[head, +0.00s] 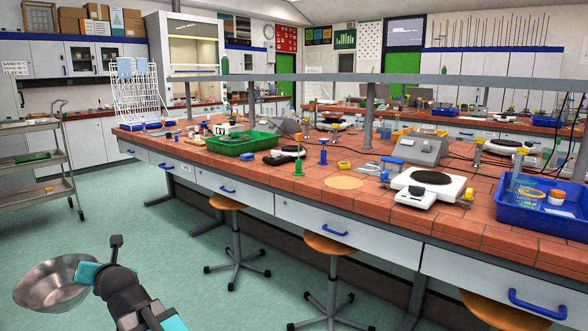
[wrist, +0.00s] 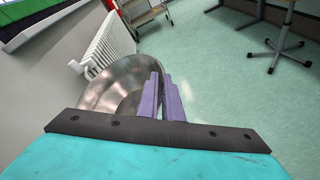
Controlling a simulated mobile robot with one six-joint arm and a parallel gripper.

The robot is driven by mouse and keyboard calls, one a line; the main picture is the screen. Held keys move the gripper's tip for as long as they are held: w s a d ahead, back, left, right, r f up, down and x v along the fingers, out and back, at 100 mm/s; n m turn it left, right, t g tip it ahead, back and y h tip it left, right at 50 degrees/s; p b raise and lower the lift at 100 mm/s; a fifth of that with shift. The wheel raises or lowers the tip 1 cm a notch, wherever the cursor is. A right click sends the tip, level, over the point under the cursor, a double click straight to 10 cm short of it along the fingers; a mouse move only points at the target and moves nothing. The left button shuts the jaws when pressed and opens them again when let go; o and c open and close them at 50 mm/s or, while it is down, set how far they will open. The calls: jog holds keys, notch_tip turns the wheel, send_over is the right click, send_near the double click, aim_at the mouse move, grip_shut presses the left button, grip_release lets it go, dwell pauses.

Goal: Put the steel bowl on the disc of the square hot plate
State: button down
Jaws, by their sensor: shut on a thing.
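The steel bowl (head: 52,283) is held out over the green floor at the lower left of the head view, well away from the bench. My gripper (head: 97,272) is shut on its rim at the bowl's right side. In the wrist view the bowl (wrist: 118,92) lies to the left of the purple fingers of my gripper (wrist: 160,85), which pinch its wall. The square hot plate (head: 428,188) is white with a dark round disc (head: 432,177) on top. It stands on the tiled bench at the right, and the disc looks bare.
The tiled bench (head: 345,200) has drawers and stools (head: 330,246) along its front. A blue tray (head: 540,214) stands right of the hot plate, and a round tan mat (head: 343,183) lies to its left. A shelf rail (head: 370,79) spans above. Open floor lies before the bench.

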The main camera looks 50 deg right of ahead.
jog(key=shift+s+a, duration=0.15)
jog(key=shift+s, duration=0.1)
